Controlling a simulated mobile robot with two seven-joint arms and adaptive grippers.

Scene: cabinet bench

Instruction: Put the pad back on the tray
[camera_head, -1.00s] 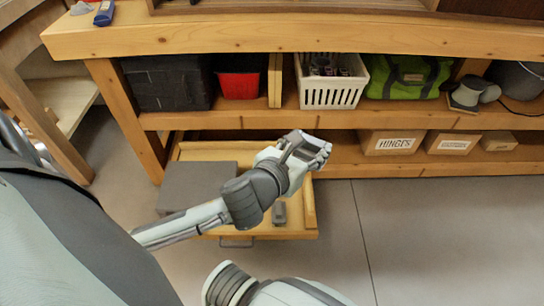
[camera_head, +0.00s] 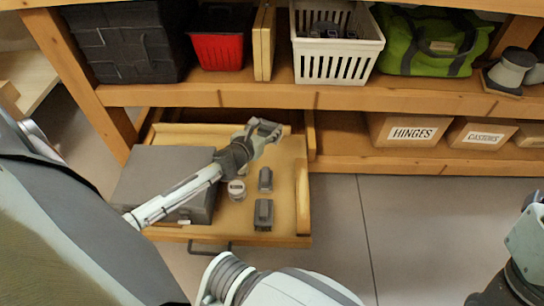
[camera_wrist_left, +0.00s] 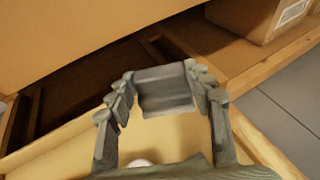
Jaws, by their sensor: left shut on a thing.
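The tray (camera_head: 276,241) is a shallow wooden pull-out with a dark front handle, drawn out under the bench. My left gripper (camera_head: 266,129) is above its back part, near the shelf edge. In the left wrist view its fingers (camera_wrist_left: 165,95) are shut on a grey block, which I take to be the pad (camera_wrist_left: 165,88), held across the fingertips. The tray's pale floor shows below it. In the head view the pad cannot be told apart from the gripper. Part of my right arm shows at the right edge; its gripper is out of frame.
The lower shelf's wooden edge (camera_head: 400,100) runs above the tray. A cardboard HINGES box (camera_head: 408,130) stands to the right.

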